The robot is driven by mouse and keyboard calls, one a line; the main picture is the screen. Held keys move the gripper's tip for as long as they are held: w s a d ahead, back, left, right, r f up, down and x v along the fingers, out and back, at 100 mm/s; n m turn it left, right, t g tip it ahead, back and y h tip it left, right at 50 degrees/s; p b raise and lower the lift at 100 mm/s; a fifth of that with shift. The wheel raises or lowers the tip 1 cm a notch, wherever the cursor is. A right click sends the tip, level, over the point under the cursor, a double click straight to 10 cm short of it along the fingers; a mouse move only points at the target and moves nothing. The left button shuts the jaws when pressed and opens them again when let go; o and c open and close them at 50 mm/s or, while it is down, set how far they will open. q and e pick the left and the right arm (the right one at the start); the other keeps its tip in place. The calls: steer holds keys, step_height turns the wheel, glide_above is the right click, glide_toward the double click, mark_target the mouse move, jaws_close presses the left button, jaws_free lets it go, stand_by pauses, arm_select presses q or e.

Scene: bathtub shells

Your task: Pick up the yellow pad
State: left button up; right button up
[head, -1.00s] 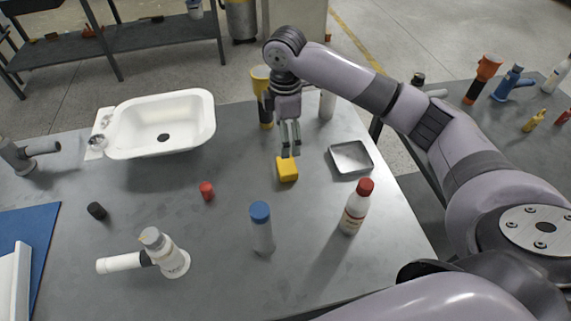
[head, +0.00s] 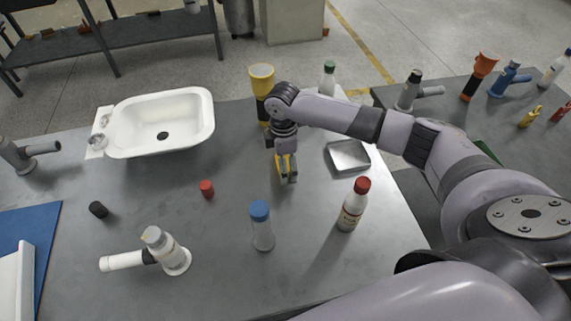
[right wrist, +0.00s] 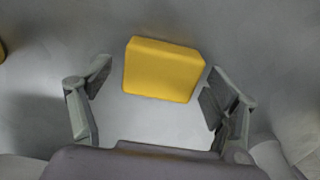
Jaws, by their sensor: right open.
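The yellow pad (head: 282,163) lies on the grey table, mostly hidden behind my right gripper in the head view. In the right wrist view the yellow pad (right wrist: 163,69) is a block with rounded edges, lying toward the far side of the gap between the fingers. My right gripper (head: 288,179) points down at the pad, with its fingers low near the table. Its fingers (right wrist: 155,88) are spread wide, one on each side of the pad, with bare table showing between. I see no firm contact. My left gripper is not in view.
A metal tray (head: 348,156) lies right of the pad. A red-capped bottle (head: 352,207) and a blue-capped bottle (head: 262,229) stand nearer. A yellow-and-black flashlight (head: 262,92) stands behind the arm. A white sink (head: 160,120) and small red cap (head: 207,189) are to the left.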

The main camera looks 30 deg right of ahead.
steer(key=shift+c, duration=0.3)
steer(key=c, duration=1)
steer(key=shift+o, duration=0.2)
steer(key=shift+r, duration=0.15)
step_height(320, 180, up, 20)
steer(key=b, duration=0.1)
steer(key=o, duration=0.4)
steer(key=c, duration=0.5)
steer(key=shift+f, duration=0.2)
